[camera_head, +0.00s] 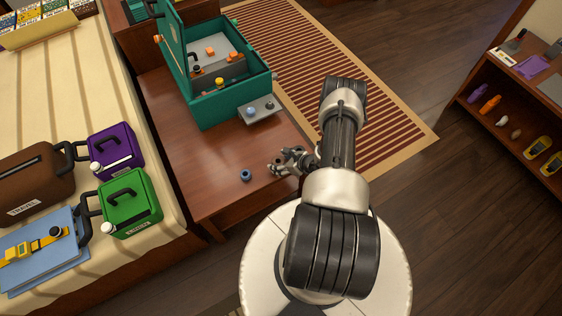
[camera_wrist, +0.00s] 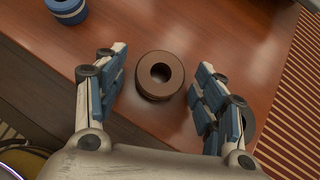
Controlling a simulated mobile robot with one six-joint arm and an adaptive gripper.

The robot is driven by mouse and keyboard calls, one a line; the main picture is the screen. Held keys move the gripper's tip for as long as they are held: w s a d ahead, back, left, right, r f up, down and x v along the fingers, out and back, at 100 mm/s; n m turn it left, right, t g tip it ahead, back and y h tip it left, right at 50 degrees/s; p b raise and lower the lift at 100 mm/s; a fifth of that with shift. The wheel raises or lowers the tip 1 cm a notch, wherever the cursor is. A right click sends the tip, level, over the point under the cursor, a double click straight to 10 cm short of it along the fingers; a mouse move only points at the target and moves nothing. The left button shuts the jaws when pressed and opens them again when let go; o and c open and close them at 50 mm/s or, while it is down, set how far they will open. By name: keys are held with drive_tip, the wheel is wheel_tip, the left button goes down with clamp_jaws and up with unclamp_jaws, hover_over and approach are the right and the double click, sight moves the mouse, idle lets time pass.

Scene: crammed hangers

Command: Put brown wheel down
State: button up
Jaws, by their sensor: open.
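The brown wheel (camera_wrist: 160,75) stands flat on the wooden table, its round hole facing up in the wrist view. My gripper (camera_wrist: 157,82) is open, with one finger on each side of the wheel and a visible gap on both sides. In the head view my gripper (camera_head: 290,160) is low over the table's right front edge; the brown wheel is hard to make out there. A blue wheel (camera_head: 246,174) lies on the table to the left of my gripper. It also shows at the upper left of the wrist view (camera_wrist: 67,10).
An open green box (camera_head: 215,105) stands on the table (camera_head: 180,135) behind my gripper, with a small grey tray (camera_head: 262,110) at its front right. A bed with purple and green cases (camera_head: 130,203) is at left. A shelf (camera_head: 520,105) stands at right.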

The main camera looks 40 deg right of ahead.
drive_tip(key=shift+r, duration=0.2)
drive_tip(key=p+v, duration=0.4)
drive_tip(key=v, duration=0.8)
drive_tip(key=w+a+r+n+y, duration=0.2)
drive_tip(key=w+r+n, duration=0.25)
drive_tip(key=r, duration=0.45)
drive_tip(key=w+a+r+n+y, duration=0.1)
drive_tip(key=w+a+r+n, duration=0.1)
drive_tip(key=w+r+n, duration=0.5)
drive_tip(key=w+a+r+n+g+y, duration=0.1)
drive_tip(key=a+r+n, duration=0.1)
drive_tip(key=a+r, duration=0.45)
drive_tip(key=w+a+r+n+g+y, duration=0.1)
drive_tip(key=a+r+n+g, duration=0.15)
drive_tip(key=r, duration=0.75)
drive_tip(key=s+a+r+n+g, duration=0.1)
drive_tip(key=s+a+r+n, duration=0.25)
drive_tip(key=a+r, duration=0.3)
drive_tip(key=s+a+r+n+g, duration=0.1)
drive_tip(key=s+a+r+n, duration=0.2)
drive_tip(key=a+r+n, duration=0.3)
drive_tip(key=s+a+r+n+h, duration=0.1)
drive_tip(key=s+r+n+h, duration=0.2)
drive_tip(key=s, duration=0.4)
drive_tip(key=s+a+r+n+t+h, duration=0.1)
drive_tip(key=s+r+n+h, duration=0.2)
drive_tip(key=s+r+n, duration=0.2)
drive_tip(key=s+r, duration=0.2)
drive_tip(key=s, duration=0.1)
drive_tip(key=shift+n, duration=0.35)
